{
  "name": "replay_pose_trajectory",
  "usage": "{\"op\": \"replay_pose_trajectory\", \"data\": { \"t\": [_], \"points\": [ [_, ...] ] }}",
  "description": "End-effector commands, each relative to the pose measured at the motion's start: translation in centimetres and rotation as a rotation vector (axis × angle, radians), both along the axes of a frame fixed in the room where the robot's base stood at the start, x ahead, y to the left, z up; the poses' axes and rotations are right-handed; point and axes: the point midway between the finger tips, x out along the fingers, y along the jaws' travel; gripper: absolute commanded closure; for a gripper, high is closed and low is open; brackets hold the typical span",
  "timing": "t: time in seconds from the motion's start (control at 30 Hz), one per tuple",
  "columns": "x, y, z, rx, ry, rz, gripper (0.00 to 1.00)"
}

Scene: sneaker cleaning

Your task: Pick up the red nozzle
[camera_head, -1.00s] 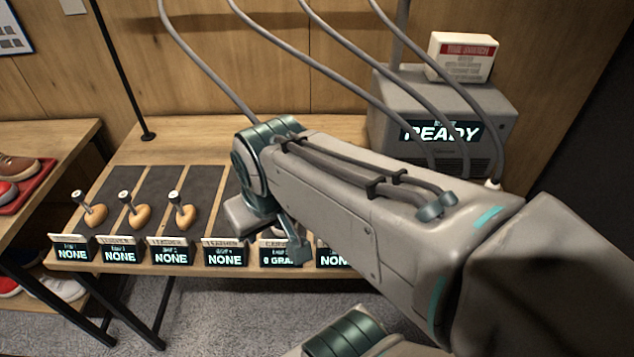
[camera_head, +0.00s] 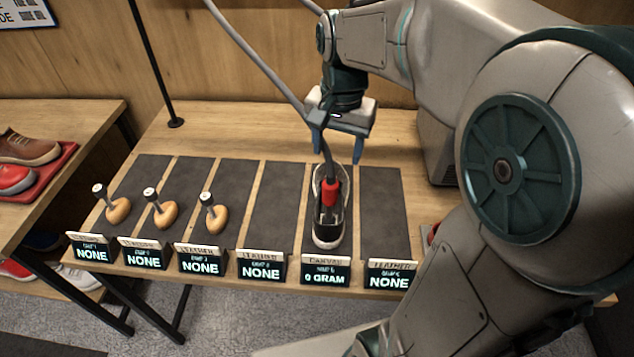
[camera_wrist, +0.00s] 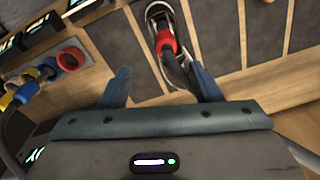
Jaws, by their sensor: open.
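The red nozzle (camera_head: 330,191) stands in the opening of a dark sneaker with a white toe (camera_head: 327,239), on the mat whose sign reads "CANVAS" and "0 GRAM". A grey hose runs up from it. In the wrist view the red nozzle (camera_wrist: 166,43) shows beyond my fingertips, with its hose passing between the fingers. My gripper (camera_head: 337,160) is open above and behind the nozzle, fingers pointing down. In the wrist view my gripper (camera_wrist: 160,80) has its blue fingers apart, with nothing clamped.
Several dark mats lie in a row; three hold shoe-tree-like wooden pieces (camera_head: 117,210). Signs (camera_head: 262,268) line the front edge. A grey machine (camera_head: 436,150) stands at right, partly hidden by my arm. The wrist view shows another red nozzle (camera_wrist: 70,59) with blue and yellow ones.

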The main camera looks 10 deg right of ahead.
Motion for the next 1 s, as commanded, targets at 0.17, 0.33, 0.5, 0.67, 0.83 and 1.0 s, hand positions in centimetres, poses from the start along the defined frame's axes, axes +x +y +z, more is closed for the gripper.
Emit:
{"op": "replay_pose_trajectory", "data": {
  "t": [0.17,0.33,0.5,0.67,0.83,1.0],
  "points": [
    [2.0,0.1,-1.0,-0.004,0.044,-0.091,0.42],
    [2.2,0.2,-2.8,-0.006,0.056,-0.109,0.42],
    [2.1,0.2,-6.3,-0.005,0.058,-0.107,0.42],
    [2.2,0.3,-8.7,-0.005,0.054,-0.105,0.42],
    [2.2,0.3,-9.7,-0.004,0.052,-0.104,0.42],
    [2.2,0.4,-11.8,-0.005,0.056,-0.104,0.42]
  ]
}}
